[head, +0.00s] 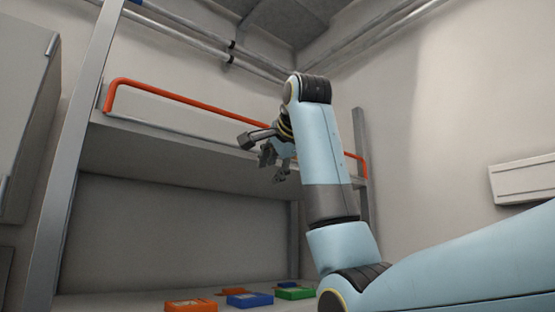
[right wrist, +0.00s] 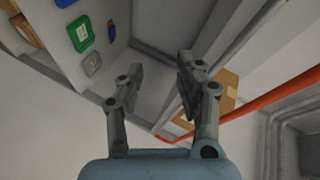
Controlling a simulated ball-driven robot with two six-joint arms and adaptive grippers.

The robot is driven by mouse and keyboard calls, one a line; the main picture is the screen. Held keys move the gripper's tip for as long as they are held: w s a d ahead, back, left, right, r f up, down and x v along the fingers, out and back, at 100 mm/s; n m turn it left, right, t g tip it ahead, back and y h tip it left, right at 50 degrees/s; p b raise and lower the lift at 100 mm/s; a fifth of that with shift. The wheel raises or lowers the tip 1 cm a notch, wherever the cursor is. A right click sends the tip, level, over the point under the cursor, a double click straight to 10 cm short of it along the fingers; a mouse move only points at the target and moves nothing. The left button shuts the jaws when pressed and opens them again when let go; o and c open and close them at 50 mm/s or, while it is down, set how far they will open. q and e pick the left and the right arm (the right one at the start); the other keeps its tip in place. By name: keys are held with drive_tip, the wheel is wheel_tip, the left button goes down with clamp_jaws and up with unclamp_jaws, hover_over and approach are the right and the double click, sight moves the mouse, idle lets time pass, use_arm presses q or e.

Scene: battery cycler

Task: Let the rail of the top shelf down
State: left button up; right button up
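The orange rail (head: 190,101) stands up along the front edge of the top shelf (head: 170,150). Its left end bends down to the shelf, and my right arm hides part of its middle. My right gripper (head: 272,166) is in front of the shelf edge, just below the rail in the head view. In the right wrist view my right gripper (right wrist: 162,74) is open, with nothing between its fingertips. The rail (right wrist: 268,104) runs behind the picture-right finger there; I cannot tell whether they touch. My left gripper is not in view.
A cardboard box (right wrist: 226,82) shows beyond the fingers in the wrist view. A grey post (head: 75,160) stands at left, pipes (head: 190,36) run above, and a wall unit (head: 522,179) is at right.

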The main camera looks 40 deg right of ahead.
drive_tip(key=s+d+r+m+t, duration=0.15)
drive_tip(key=s+r+m, duration=0.25)
drive_tip(key=r, duration=1)
drive_tip(key=shift+h, duration=0.3)
drive_tip(key=p+x, duration=0.5)
drive_tip(key=x, duration=0.5)
drive_tip(key=shift+w+d, duration=0.3)
clamp_jaws()
